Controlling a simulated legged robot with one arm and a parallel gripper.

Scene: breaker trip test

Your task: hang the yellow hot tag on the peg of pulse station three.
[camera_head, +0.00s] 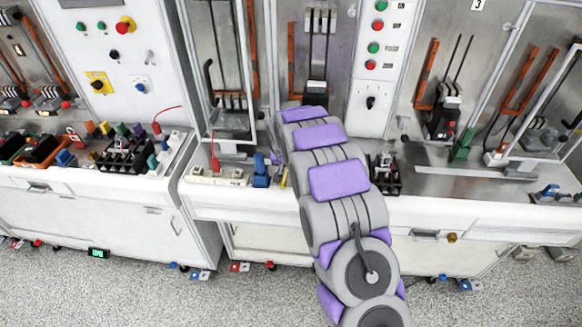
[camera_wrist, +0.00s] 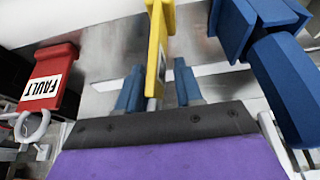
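The yellow tag (camera_wrist: 157,45) stands upright in the middle of the wrist view, seen nearly edge-on. My gripper (camera_wrist: 158,88) shows two blue fingers, one on each side of the tag's lower part, with visible gaps; it looks open. In the head view a thin yellow strip (camera_head: 283,178), probably the tag, shows beside my arm on the middle bench; my gripper is mostly hidden there behind my arm. A sign reading 3 (camera_head: 478,4) is at the top right, above a panel with a breaker. I cannot pick out the station's peg.
A red FAULT tag (camera_wrist: 46,80) with a ring is left of my gripper. A large blue object (camera_wrist: 265,60) is close on the right. In the head view a blue item (camera_head: 261,170) stands by the yellow strip. Glass doors (camera_head: 550,95) and a black-and-red block (camera_head: 384,176) occupy the bench's right.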

